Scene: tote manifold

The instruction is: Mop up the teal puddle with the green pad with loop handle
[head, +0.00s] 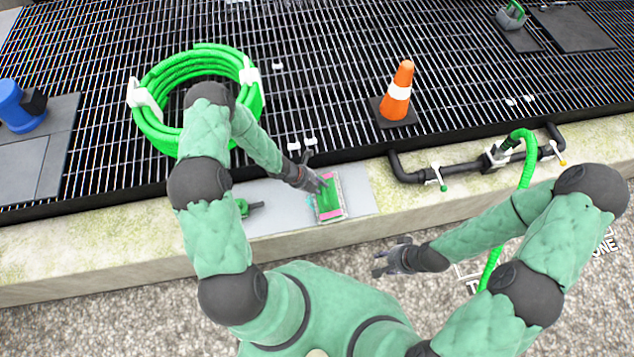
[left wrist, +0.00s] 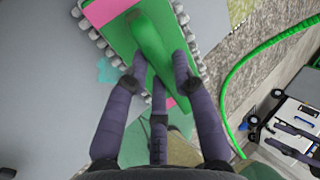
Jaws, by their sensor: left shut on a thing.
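The green pad with loop handle (head: 333,207) has pink bands and a grey tufted fringe. It lies on the grey plate on the concrete ledge. My left gripper (head: 318,187) is shut on its loop handle; the left wrist view shows the fingers (left wrist: 165,68) on either side of the green loop (left wrist: 150,38) above the pad (left wrist: 112,52). The teal puddle shows as a small patch (left wrist: 108,72) at the pad's edge, partly covered by it; a bit also shows in the head view (head: 309,200). My right gripper (head: 388,262) is open and empty over the gravel.
A green valve-like tool (head: 243,208) lies on the plate to the left. A coiled green hose (head: 150,122) and an orange cone (head: 397,92) stand on the grating behind. A black pipe with valves (head: 460,174) and a green hose (head: 527,160) are to the right.

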